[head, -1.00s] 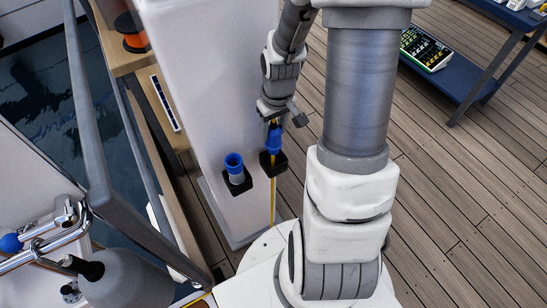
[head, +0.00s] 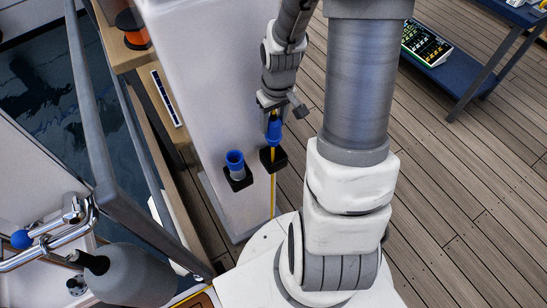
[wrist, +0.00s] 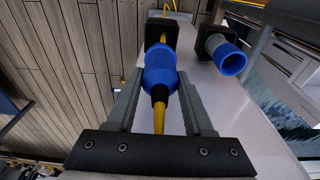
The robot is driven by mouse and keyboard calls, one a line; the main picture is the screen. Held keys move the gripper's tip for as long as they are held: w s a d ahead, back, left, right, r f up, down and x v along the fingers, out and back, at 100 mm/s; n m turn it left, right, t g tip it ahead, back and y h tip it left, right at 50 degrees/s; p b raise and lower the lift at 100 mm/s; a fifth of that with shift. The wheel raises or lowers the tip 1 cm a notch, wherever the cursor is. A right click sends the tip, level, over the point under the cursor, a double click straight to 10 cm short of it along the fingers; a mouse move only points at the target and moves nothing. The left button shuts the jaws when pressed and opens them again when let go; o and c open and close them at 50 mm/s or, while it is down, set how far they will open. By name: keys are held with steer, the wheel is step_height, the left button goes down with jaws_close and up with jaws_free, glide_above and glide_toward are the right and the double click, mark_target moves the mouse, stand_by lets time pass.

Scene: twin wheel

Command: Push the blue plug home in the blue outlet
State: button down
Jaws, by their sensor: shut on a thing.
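The blue plug (head: 274,130) is held in my gripper (head: 272,110), with its yellow cable trailing. In the wrist view the plug (wrist: 160,72) sits between the two grey fingers (wrist: 160,100), which are shut on it. A black square holder (head: 274,160) is just below the plug in the head view; a bit of yellow shows between them in the wrist view. The blue outlet (head: 235,160), a hollow blue ring on a grey body with a black base, is to the left of the plug, apart from it. The outlet also shows in the wrist view (wrist: 230,60), empty.
The outlet and the holder are mounted on a white pedestal (head: 205,85). A grey railing (head: 135,220) and a grey rounded bollard (head: 130,275) stand at the left. A blue shelf (head: 455,80) stands at the right. The wooden deck (head: 460,200) is open at the right.

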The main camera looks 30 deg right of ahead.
steer(key=d+p, duration=0.1)
steer(key=d, duration=0.5)
stand_by(0.5)
steer(key=shift+w, duration=0.1)
steer(key=b, duration=0.3)
glide_above(274, 144)
steer(key=w, duration=0.2)
steer(key=shift+s+d+f, duration=0.15)
steer(key=shift+d+f, duration=0.05)
steer(key=shift+f, duration=0.35)
steer(key=shift+s+d+f, duration=0.1)
steer(key=shift+d+f, duration=0.05)
steer(key=shift+f, duration=0.4)
steer(key=shift+f, duration=0.1)
steer(key=shift+f+b, duration=3.05)
steer(key=shift+f, duration=0.85)
